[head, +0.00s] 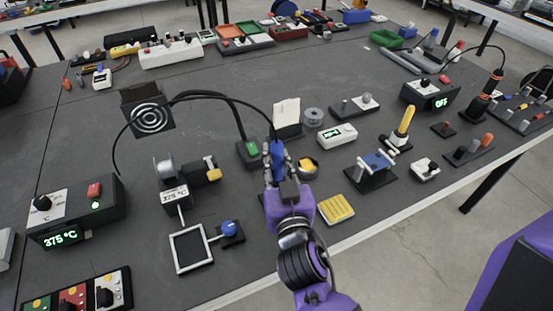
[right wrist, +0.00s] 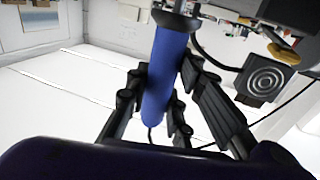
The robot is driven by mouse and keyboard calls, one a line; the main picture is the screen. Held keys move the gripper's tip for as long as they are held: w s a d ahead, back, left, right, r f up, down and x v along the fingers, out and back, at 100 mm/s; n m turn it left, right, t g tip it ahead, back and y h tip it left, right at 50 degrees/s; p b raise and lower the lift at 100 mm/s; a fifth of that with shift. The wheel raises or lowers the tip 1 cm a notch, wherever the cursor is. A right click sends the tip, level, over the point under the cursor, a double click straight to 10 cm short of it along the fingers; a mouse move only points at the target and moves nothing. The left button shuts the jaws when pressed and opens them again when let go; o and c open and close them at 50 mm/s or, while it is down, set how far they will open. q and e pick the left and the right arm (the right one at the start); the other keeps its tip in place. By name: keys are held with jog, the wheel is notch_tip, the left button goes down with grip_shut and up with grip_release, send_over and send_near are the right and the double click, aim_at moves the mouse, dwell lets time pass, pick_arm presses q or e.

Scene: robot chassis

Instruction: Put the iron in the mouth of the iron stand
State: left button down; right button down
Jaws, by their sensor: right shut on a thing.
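The iron, with a blue handle (head: 277,152), is held between the fingers of my right gripper (head: 277,170), which is shut on it above the table. In the right wrist view the blue handle (right wrist: 165,80) runs between the black fingers. The iron's tip is not clear in either view. My left gripper is not in view.
A fume fan (head: 151,118) stands behind the stand. A 375 °C station (head: 75,210) is at left. An empty frame (head: 191,249) and blue knob (head: 229,228) lie in front. A yellow sponge (head: 336,208) lies right of my arm. Another station (head: 430,93) reads OFF.

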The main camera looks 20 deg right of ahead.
jog(key=shift+f+b, duration=0.4)
jog(key=shift+f, duration=0.1)
jog(key=c, duration=1.5)
grip_release()
jog(key=shift+o, duration=0.2)
